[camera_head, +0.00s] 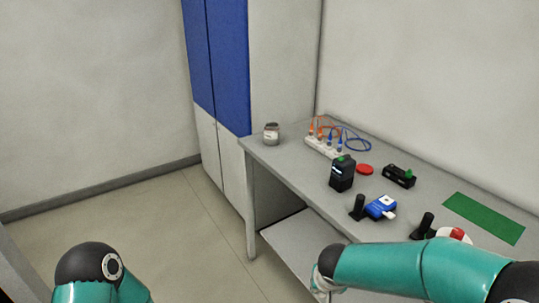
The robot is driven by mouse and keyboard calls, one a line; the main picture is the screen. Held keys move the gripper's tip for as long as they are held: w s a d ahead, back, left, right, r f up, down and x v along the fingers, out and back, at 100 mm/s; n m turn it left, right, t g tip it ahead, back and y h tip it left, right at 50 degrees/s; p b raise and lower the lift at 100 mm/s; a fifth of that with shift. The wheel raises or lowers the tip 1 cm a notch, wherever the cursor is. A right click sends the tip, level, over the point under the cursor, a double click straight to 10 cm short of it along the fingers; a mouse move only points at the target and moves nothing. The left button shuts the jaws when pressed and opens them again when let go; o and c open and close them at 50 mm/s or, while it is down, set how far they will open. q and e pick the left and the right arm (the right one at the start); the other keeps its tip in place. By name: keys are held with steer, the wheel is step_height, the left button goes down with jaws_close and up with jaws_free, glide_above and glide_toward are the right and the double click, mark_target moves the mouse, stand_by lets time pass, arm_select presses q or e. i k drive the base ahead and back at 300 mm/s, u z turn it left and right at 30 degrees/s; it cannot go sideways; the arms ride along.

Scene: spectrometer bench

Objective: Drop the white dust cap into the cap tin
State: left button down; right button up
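A small grey round container (271,134) stands at the far left corner of the bench; it may be the cap tin, and its inside is too small to make out. A small white piece (389,215) sits at the front end of a blue device (380,206); I cannot tell whether it is the white dust cap. A red and white object (456,235) is partly hidden behind my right arm.
The grey bench (285,160) also holds a white block with orange and blue cables (324,145), a black box (342,174), a red disc (365,169), a black device (399,176), two black stands (357,207) (423,226) and a green mat (484,218). A blue-and-white cabinet (220,80) stands behind.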

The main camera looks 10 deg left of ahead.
mark_target(271, 144)
steer(key=u, duration=0.2)
steer(key=i, duration=0.4)
steer(key=u, duration=0.9)
steer(key=i, duration=2.25)
steer(key=z, duration=0.8)
steer(key=i, duration=0.5)
steer(key=z, duration=0.35)
